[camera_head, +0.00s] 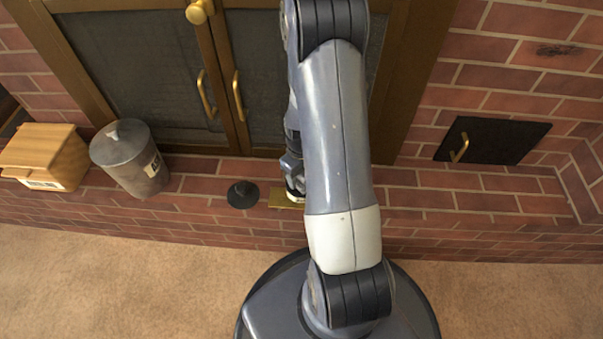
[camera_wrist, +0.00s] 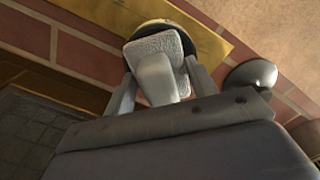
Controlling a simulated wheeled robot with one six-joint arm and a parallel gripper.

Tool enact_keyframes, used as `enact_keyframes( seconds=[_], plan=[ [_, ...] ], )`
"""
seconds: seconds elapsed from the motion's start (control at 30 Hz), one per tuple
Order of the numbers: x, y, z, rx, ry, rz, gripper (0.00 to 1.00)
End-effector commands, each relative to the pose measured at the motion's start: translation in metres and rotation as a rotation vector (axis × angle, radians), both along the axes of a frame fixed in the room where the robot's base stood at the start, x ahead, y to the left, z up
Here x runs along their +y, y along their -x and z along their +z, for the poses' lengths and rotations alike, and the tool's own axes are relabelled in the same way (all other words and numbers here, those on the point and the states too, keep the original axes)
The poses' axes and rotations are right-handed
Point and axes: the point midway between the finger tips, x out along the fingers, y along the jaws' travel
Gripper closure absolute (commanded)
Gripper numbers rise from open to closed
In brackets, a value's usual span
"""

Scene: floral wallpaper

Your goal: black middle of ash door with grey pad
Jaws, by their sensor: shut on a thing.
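The ash door (camera_head: 492,140) is a small black panel in the brick wall at the right, with a brass handle (camera_head: 460,147). It looks closed. My gripper (camera_head: 294,187) is low over the brick hearth, left of the ash door and well apart from it. In the wrist view my gripper (camera_wrist: 160,86) is shut on the light grey pad (camera_wrist: 153,46), holding it by its pale block-like grip. A round, dark-rimmed thing shows partly behind the pad; I cannot tell whether they touch. The pad's working face is hidden.
A brass-coloured plate (camera_head: 283,199) lies under my gripper, with a black knob-like object (camera_head: 243,194) beside it. A grey metal canister (camera_head: 130,160) and a wooden box (camera_head: 45,156) stand at the left. The brass-framed glass doors (camera_head: 150,70) stand behind. The hearth before the ash door is clear.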

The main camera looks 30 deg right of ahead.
Motion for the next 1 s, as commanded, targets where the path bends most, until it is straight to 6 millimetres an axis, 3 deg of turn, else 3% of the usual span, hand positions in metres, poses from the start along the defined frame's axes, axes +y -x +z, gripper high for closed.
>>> enact_keyframes(
  seconds=[1.0],
  plan=[
    [0.0000,0.0000,-0.0074,0.000,0.000,0.000,0.64]
  ],
)
